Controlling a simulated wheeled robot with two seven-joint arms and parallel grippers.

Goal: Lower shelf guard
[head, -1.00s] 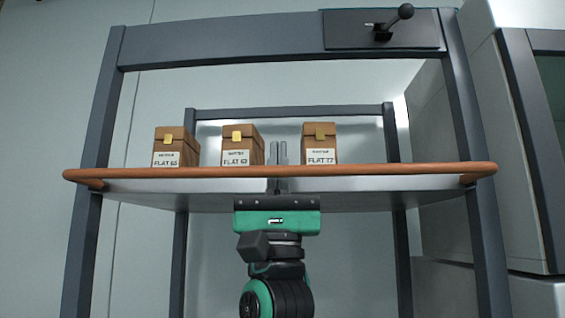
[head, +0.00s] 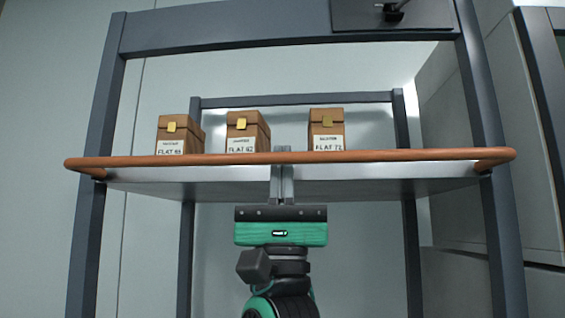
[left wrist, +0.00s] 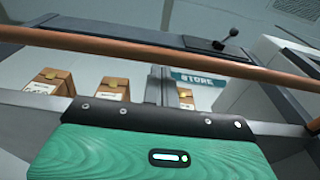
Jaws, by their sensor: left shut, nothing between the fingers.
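The shelf guard is an orange-brown rail (head: 390,155) across the front of a shelf (head: 380,187), just above its front edge. It also crosses the left wrist view (left wrist: 100,45). My left gripper (head: 282,150) is upright below the middle of the rail, fingers shut and empty. Its fingertips reach about the rail's height in the head view. In the left wrist view the fingers (left wrist: 158,72) show just below the rail. I cannot tell whether they touch it. My right gripper is not in view.
Brown boxes with FLAT labels stand on the shelf behind the rail: left (head: 178,138), middle (head: 246,133) and right (head: 326,130). A dark panel with a black knobbed lever (head: 391,13) is at top right. Grey posts (head: 92,200) frame the shelf. A grey cabinet stands at right.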

